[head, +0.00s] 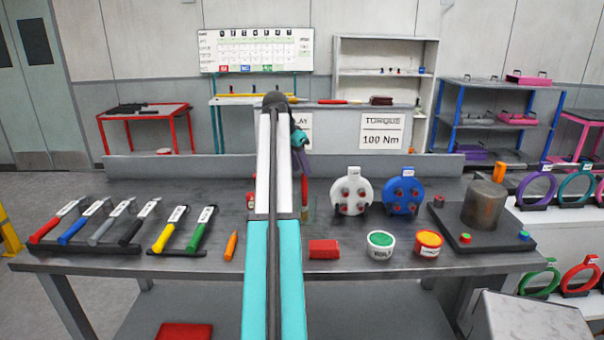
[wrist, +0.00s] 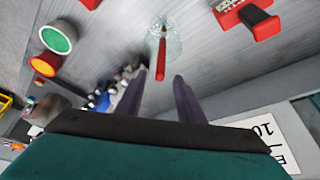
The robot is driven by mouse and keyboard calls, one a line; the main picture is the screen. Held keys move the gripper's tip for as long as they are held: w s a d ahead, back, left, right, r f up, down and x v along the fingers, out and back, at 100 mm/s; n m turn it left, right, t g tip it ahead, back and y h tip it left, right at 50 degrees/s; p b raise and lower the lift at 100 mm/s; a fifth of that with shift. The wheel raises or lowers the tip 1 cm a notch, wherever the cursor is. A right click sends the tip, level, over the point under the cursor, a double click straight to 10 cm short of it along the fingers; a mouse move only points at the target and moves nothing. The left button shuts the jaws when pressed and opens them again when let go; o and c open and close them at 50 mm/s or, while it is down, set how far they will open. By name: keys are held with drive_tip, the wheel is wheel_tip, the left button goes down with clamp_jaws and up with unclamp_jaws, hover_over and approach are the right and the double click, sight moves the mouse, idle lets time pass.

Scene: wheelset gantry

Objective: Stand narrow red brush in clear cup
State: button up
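The clear cup (wrist: 153,46) is on the grey bench in the wrist view. The narrow red brush (wrist: 161,60) shows at the cup with its dark tip over the glass and its red end towards my gripper; it looks to be standing in the cup. My gripper (wrist: 158,76) is open, its two dark fingers apart at either side of the brush's red end, with no contact visible. In the head view, my gripper (head: 302,165) points down behind my arm. A thin red upright piece, probably the brush (head: 304,190), shows below it, and the cup (head: 311,209) is partly hidden.
A red block (head: 324,249), a green-topped tub (head: 381,245) and an orange-topped tub (head: 428,243) stand at the bench front. White (head: 351,196) and blue (head: 403,195) discs stand right of the cup. Several coloured-handled tools (head: 120,225) lie left.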

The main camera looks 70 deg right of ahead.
drive_tip(key=b+v, duration=0.1)
drive_tip(key=v, duration=0.9)
drive_tip(key=shift+r+b, duration=0.15)
drive_tip(key=shift+b, duration=0.15)
drive_tip(key=shift+r, duration=0.1)
idle(0.9)
